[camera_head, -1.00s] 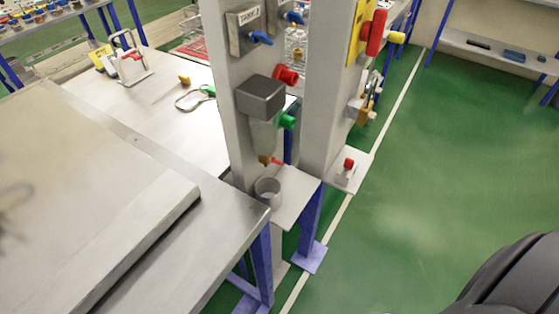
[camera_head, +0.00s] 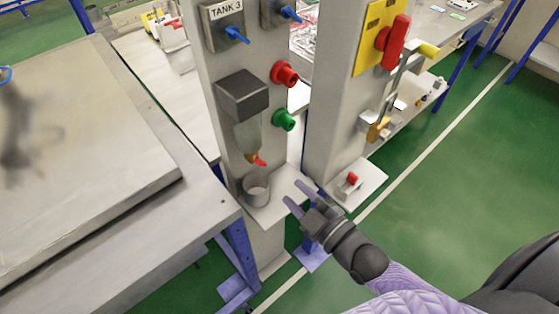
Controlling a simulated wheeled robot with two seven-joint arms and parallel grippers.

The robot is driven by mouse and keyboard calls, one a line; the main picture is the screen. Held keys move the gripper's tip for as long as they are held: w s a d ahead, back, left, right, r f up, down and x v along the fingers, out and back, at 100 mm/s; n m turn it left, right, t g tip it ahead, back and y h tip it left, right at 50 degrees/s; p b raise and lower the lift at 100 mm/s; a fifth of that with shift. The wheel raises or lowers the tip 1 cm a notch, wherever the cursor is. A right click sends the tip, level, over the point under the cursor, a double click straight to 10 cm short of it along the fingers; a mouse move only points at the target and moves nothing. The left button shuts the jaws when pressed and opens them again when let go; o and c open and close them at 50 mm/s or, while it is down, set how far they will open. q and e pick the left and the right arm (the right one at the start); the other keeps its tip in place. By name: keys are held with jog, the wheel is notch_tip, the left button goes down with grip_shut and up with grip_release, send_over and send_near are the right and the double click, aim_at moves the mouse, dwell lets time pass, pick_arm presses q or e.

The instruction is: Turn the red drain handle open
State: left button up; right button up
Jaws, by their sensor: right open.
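The red drain handle (camera_head: 259,162) is a small lever at the bottom of the clear bowl (camera_head: 248,137) under a dark grey block (camera_head: 243,95) on the grey post. A small grey cup (camera_head: 256,191) stands below it on a ledge. My right gripper (camera_head: 293,194) comes in from the lower right. Its two purple fingers are apart and empty, pointing up and left. They appear to the right of the cup and below the handle, touching neither as far as I can tell. My left gripper is not in view.
Red (camera_head: 285,74) and green (camera_head: 284,120) round knobs stick out of the post beside the bowl. A second post carries a yellow panel with a large red handle (camera_head: 393,42). A grey table (camera_head: 190,225) fills the left. Green floor is free at the right.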

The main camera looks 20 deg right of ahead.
aim_at(263, 166)
jog(key=b+x, duration=0.1)
jog(key=x, duration=0.7)
jog(key=shift+s+a+f, duration=0.1)
jog(key=shift+a+f, duration=0.05)
jog(key=shift+w+a, duration=0.25)
jog(key=shift+w, duration=0.3)
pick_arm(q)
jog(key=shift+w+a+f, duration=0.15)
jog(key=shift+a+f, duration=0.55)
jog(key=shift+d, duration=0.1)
pick_arm(e)
jog(key=shift+c, duration=0.3)
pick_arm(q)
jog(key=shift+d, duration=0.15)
pick_arm(e)
grip_shut()
